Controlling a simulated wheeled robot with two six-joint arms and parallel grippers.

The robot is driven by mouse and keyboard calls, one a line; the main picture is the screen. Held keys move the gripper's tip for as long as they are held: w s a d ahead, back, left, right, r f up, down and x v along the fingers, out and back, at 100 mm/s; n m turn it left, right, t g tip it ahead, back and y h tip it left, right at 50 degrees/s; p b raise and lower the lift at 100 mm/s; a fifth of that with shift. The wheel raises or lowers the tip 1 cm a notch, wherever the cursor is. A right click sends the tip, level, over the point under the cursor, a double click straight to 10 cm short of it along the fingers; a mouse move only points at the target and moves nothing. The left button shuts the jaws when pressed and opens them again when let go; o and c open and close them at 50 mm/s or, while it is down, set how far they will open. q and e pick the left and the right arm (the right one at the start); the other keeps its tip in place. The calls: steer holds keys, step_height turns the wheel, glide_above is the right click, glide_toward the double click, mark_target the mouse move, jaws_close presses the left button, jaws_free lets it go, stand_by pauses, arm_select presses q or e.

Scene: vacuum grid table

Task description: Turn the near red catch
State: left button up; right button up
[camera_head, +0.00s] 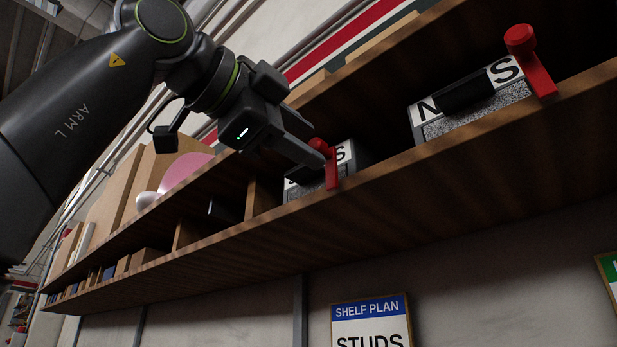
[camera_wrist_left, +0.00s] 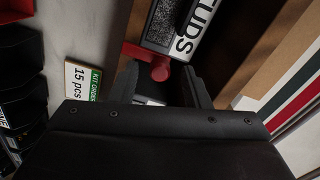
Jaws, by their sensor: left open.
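Two red catches with round knobs sit on the shelf front in the head view. One red catch (camera_head: 331,168) is at the middle, in front of a bin with a white label (camera_head: 345,153); the other red catch (camera_head: 530,60) is at upper right. My left gripper (camera_head: 318,157) is open at the middle catch, its fingers partly covering the knob and label. In the left wrist view, the red knob (camera_wrist_left: 160,70) shows between the tips of the left gripper (camera_wrist_left: 162,84), under a label ending "UDS" (camera_wrist_left: 188,38). I cannot tell whether the fingers touch it. My right gripper is not in view.
The wooden shelf edge (camera_head: 420,165) runs under both catches. A second bin (camera_head: 475,120) with a black handle stands behind the right catch. Dividers and boxes fill the shelf to the left. A "SHELF PLAN" sign (camera_head: 370,318) hangs below. The space before the shelf's right part is clear.

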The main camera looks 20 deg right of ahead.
arm_select(q)
steer(key=b+v, duration=0.4)
steer(key=v, duration=1.2)
steer(key=shift+f, duration=0.1)
